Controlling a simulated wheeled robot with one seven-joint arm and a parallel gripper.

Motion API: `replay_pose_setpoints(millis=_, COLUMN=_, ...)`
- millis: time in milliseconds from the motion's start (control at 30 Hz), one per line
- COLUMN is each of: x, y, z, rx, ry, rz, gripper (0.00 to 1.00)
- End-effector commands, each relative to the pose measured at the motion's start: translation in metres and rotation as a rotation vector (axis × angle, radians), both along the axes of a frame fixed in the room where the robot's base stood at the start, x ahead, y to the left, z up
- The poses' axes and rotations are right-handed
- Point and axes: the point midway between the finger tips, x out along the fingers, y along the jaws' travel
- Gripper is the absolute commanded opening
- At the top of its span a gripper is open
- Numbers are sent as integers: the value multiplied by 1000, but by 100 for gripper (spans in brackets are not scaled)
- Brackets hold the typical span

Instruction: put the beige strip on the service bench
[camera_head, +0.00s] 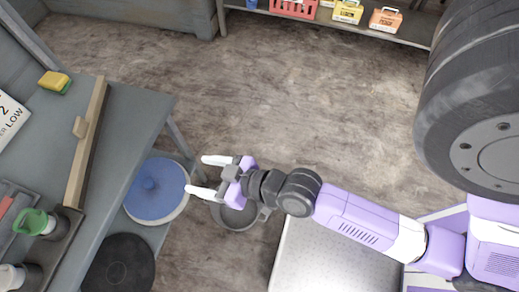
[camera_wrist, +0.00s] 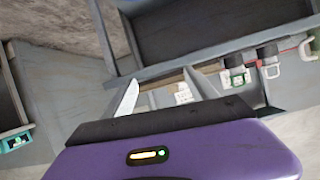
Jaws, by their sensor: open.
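A long beige strip (camera_head: 84,150) lies lengthwise on the grey bench (camera_head: 130,115) at the left of the head view, with a small beige block (camera_head: 80,127) at its middle. In the wrist view a beige strip (camera_wrist: 160,95) shows partly, behind the finger. I cannot tell whether the block is part of the strip. My gripper (camera_head: 195,174) is open, with nothing between its white fingers. It is to the right of the bench's edge and apart from the strip. One white finger (camera_wrist: 126,98) shows in the wrist view.
On the bench are a yellow sponge (camera_head: 54,82), a white sign (camera_head: 8,118) and a green-topped bottle (camera_head: 34,222). A blue-lidded round container (camera_head: 155,190) and black disc (camera_head: 118,265) sit lower beside it. A dark pan (camera_head: 235,217) is beneath my gripper.

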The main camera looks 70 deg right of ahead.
Motion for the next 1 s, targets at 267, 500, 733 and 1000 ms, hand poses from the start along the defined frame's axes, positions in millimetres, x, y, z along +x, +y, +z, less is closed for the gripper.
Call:
replay_pose_setpoints(millis=267, x=-108, y=4, z=43, rx=-61, ry=-53, rz=-10, gripper=67)
replay_pose_setpoints(millis=500, x=-154, y=8, z=89, rx=-90, ry=-113, rz=40, gripper=67)
replay_pose_setpoints(millis=733, x=-163, y=10, z=100, rx=-94, ry=-130, rz=57, gripper=67)
replay_pose_setpoints(millis=1000, x=-162, y=10, z=100, rx=-94, ry=-129, rz=55, gripper=67)
